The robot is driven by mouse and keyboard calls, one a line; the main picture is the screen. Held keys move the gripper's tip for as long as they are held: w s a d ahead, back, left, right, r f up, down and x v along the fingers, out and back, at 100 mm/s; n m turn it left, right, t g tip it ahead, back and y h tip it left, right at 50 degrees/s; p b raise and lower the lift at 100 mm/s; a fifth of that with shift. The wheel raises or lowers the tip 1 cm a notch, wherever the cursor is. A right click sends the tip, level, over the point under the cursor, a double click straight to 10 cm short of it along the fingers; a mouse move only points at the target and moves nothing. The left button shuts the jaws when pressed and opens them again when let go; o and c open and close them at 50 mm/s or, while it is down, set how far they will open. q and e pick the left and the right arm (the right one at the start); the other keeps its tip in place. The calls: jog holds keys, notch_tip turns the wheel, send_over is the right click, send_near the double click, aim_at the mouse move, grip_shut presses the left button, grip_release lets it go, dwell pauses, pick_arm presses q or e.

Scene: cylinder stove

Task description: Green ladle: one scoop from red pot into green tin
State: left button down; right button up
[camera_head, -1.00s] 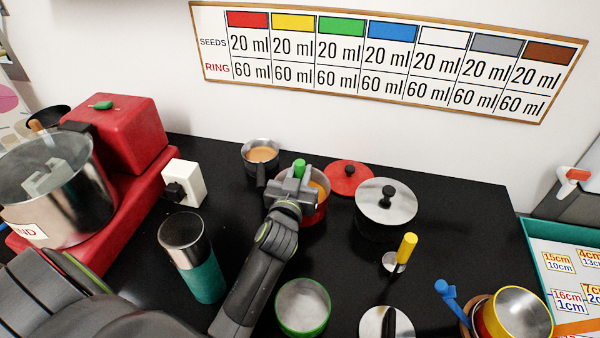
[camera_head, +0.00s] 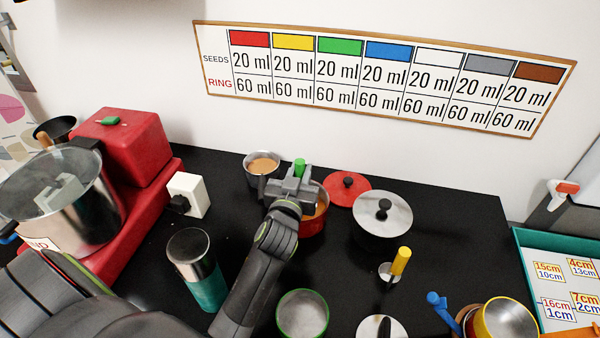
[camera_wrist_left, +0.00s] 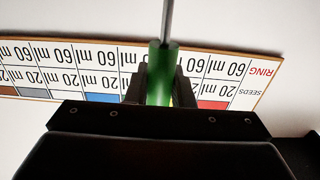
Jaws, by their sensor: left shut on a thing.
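My left gripper (camera_head: 293,184) is shut on the green handle of the green ladle (camera_head: 299,167), over the red pot. The left wrist view shows the green handle (camera_wrist_left: 161,75) between the fingers, with its thin metal rod running up out of the picture. The ladle's bowl is hidden. The red pot (camera_head: 313,227) holds something orange and is partly covered by my gripper. The green tin (camera_head: 302,314), silvery with a green rim, stands at the front and looks empty. My right gripper is not in view.
A pan with tan contents (camera_head: 262,165) stands left of the red pot. A red lid (camera_head: 348,189) and a lidded steel pot (camera_head: 383,215) stand to its right. A steel and teal flask (camera_head: 197,268) is left of my forearm. A yellow-handled tool (camera_head: 400,262) stands right.

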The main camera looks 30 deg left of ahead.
aim_at(299, 161)
pick_arm(q)
jog(key=shift+r+p, duration=2.5)
jog(key=shift+r, duration=0.65)
jog(key=shift+a+f, duration=0.1)
jog(key=shift+f, duration=0.05)
